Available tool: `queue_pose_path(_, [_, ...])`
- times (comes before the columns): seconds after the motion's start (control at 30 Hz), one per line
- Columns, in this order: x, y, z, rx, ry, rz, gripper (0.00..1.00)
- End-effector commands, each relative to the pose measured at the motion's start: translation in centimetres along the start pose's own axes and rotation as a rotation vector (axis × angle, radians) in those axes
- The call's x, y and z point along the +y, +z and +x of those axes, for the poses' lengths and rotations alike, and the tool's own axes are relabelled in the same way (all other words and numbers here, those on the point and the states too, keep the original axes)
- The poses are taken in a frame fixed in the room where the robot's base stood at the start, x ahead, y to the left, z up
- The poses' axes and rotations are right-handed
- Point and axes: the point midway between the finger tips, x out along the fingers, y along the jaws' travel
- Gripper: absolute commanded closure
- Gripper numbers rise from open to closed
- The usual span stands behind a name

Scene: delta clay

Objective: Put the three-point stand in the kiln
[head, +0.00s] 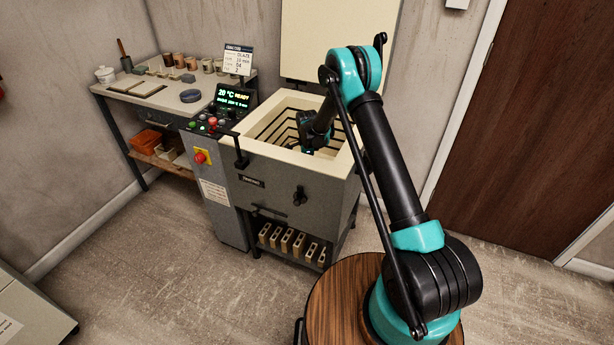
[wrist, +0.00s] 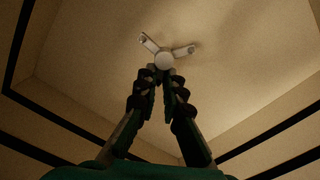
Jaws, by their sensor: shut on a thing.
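The kiln (head: 280,154) stands open, with its pale lid (head: 308,40) raised at the back. My arm reaches over the rim, and its end is down inside the chamber. In the wrist view my gripper (wrist: 164,74) is shut on the three-point stand (wrist: 163,60), holding it near its round pale hub. Two arms of the stand spread away from the fingers; the third is hidden. The stand is over the bare kiln floor (wrist: 235,65), with a faint shadow beside it. I cannot tell whether it touches the floor. The head view does not show the stand.
The kiln walls with dark heating grooves (wrist: 45,120) surround my gripper. The control box (head: 222,120) with a lit display stands left of the kiln. A workbench (head: 150,98) with pots and tools is further left.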

Motion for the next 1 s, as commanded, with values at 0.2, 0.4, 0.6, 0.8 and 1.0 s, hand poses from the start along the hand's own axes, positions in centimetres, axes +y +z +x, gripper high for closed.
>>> queue_pose_path(0.2, [0.0, 0.0, 2.7, 0.0, 0.0, 0.0, 1.0])
queue_pose_path(0.4, [0.0, 0.0, 3.6, 0.0, 0.0, 0.0, 1.0])
queue_pose_path(0.6, [0.0, 0.0, 3.7, 0.0, 0.0, 0.0, 1.0])
queue_pose_path(0.8, [0.0, 0.0, 3.8, 0.0, 0.0, 0.0, 0.74])
queue_pose_path(1.0, [0.0, 0.0, 3.8, 0.0, 0.0, 0.0, 0.71])
